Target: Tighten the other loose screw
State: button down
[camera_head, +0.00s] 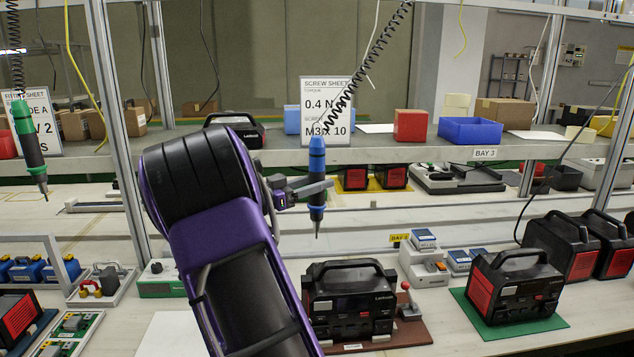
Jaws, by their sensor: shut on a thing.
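My gripper (304,190) is shut on a blue and black electric screwdriver (317,160) hanging from a black coiled cord. The screwdriver is upright, its bit pointing down, above a black power station (352,303). That power station has a top handle and sits on a brown mat (412,335). There is a gap between the bit and the power station. The screws are too small to make out, and my arm covers part of the bench to the left of the power station.
A small fixture with a red-knobbed lever (408,303) stands right of the power station. Another power station (515,282) sits on a green mat. A green screwdriver (28,145) hangs at the far left. A shelf (380,150) runs behind, with a metal post (118,120) at left.

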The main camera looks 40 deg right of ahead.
aim_at(308, 205)
jog(key=shift+f, duration=2.45)
jog(key=shift+f+b, duration=0.35)
jog(key=shift+b, duration=0.3)
jog(key=shift+r+p, duration=0.35)
jog(key=shift+p, duration=0.05)
jog(key=shift+b, duration=2.2)
jog(key=shift+f, duration=0.15)
